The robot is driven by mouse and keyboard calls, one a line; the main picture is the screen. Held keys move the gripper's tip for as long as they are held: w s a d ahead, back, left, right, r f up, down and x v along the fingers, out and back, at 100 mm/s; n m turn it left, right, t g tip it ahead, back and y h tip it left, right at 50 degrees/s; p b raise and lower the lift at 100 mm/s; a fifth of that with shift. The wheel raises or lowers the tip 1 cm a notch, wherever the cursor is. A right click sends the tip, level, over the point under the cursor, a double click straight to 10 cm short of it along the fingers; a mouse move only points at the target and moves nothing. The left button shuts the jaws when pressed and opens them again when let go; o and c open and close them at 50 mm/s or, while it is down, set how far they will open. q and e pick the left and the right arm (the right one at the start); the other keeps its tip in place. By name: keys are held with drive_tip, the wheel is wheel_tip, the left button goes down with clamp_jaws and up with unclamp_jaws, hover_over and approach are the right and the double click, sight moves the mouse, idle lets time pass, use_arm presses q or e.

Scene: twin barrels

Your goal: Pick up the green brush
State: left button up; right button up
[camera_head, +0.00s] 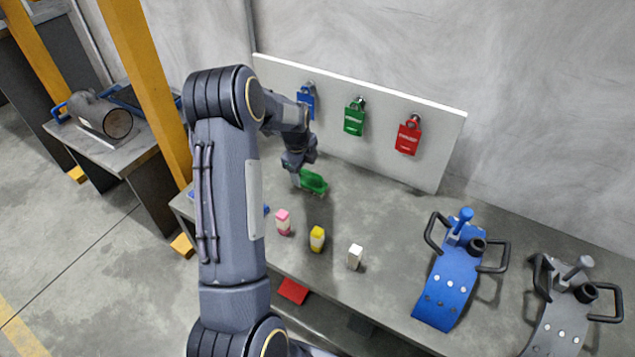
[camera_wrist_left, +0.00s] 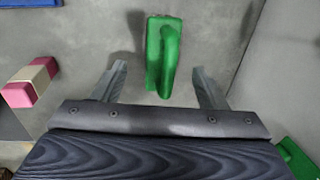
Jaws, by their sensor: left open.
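The green brush (camera_head: 315,183) lies on the grey table near the foot of the white board. It also shows in the left wrist view (camera_wrist_left: 163,55), upper middle, with its handle raised. My left gripper (camera_head: 297,176) is low over the table beside the brush, pointing down. In the left wrist view its two fingers (camera_wrist_left: 159,80) are spread apart, with the near end of the brush between them in the picture. Whether they touch it I cannot tell. My right gripper is not in view.
Pink (camera_head: 283,222), yellow (camera_head: 317,238) and white (camera_head: 355,256) blocks stand on the table. The white board (camera_head: 440,150) carries blue, green (camera_head: 355,117) and red (camera_head: 408,136) tags. A blue curved part (camera_head: 447,285) and a grey one (camera_head: 560,325) lie at right.

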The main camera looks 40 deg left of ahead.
sight(310, 181)
use_arm(q)
drive_tip(key=f, duration=0.1)
drive_tip(key=w+f, duration=0.1)
drive_tip(key=f, duration=0.2)
drive_tip(key=shift+w+d+f+b, duration=0.15)
drive_tip(key=shift+d+f+b, duration=0.2)
drive_tip(key=shift+d, duration=0.05)
drive_tip(key=shift+w+f, duration=0.1)
drive_tip(key=shift+f, duration=0.25)
drive_tip(key=c, duration=1.1)
drive_tip(key=shift+r, duration=0.15)
